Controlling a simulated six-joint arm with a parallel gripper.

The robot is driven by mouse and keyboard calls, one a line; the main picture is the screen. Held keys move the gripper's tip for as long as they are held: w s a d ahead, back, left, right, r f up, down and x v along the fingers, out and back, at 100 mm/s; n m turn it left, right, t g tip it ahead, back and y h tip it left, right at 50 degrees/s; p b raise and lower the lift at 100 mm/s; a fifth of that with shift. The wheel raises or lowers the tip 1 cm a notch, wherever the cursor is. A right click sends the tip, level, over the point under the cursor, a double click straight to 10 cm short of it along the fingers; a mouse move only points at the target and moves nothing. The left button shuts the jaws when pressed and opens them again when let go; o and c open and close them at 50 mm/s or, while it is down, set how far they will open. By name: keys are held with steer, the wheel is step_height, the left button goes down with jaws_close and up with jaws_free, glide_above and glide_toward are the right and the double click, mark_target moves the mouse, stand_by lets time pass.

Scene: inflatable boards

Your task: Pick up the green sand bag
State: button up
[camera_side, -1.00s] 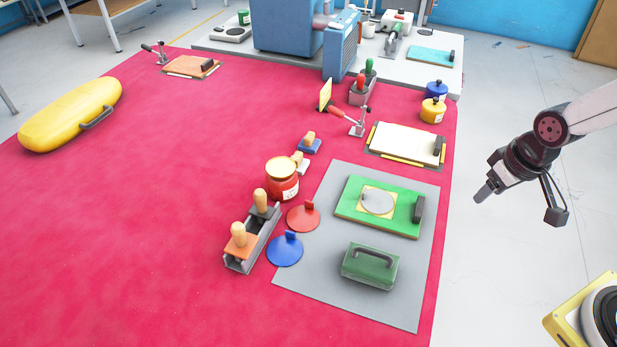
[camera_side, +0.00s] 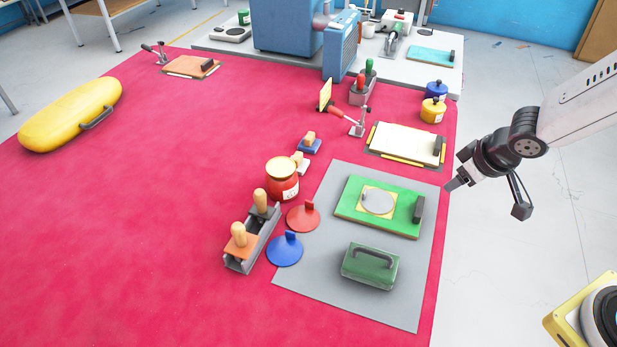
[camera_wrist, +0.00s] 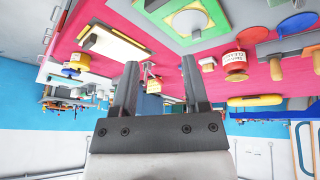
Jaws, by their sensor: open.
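The green sand bag (camera_side: 370,268) is a dark green block with a handle on top. In the side view it sits on the front part of the grey mat (camera_side: 345,297). My gripper (camera_side: 452,186) is in the air at the right edge of the red table, up and to the right of the bag and apart from it. In the wrist view my gripper (camera_wrist: 157,82) shows two spread fingers with nothing between them. I cannot make out the sand bag in the wrist view.
A green board (camera_side: 348,208) with a round grey disc lies behind the bag. A blue disc (camera_side: 285,252) and a red disc (camera_side: 302,219) lie to its left. A rack with wooden-handled tools (camera_side: 243,262) and a red jar (camera_side: 282,184) stand further left. The left of the red cloth is mostly clear.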

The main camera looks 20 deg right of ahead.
steer(key=w+a+f+n+y, duration=0.2)
steer(key=a+n+y, duration=0.1)
steer(key=a, duration=0.5)
steer(key=n+g+y, duration=0.2)
steer(key=n+g, duration=0.1)
glide_toward(375, 252)
steer(key=x, duration=0.2)
steer(key=shift+s+a+r, duration=0.1)
steer(key=shift+x, duration=1.25)
steer(key=shift+x, duration=2.6)
jaws_close()
